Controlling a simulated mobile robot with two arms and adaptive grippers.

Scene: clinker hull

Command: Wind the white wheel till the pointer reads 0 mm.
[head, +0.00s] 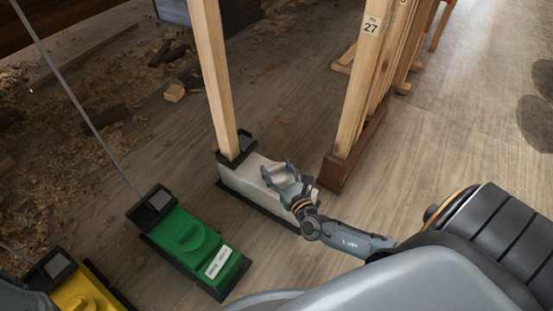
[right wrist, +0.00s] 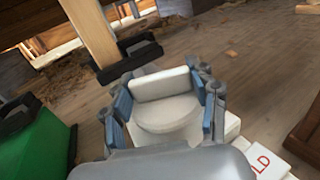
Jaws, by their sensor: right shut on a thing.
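The white wheel (right wrist: 165,117) shows in the right wrist view as a round disc with a raised bar across its far side. It sits on a white block (head: 243,176) at the foot of a wooden post (head: 212,75). My right gripper (head: 280,176) reaches down onto the block from the right, and its fingers stand on either side of the wheel, shut on it. In the head view the gripper covers most of the wheel. I cannot make out a pointer or a mm scale in either view. My left gripper does not show.
A green block (head: 190,238) with a green wheel and a label stands left of the white one. A yellow block (head: 83,292) is at the lower left. A wooden upright (head: 357,100) tagged 27 stands close right of my gripper. Shavings litter the floor at left.

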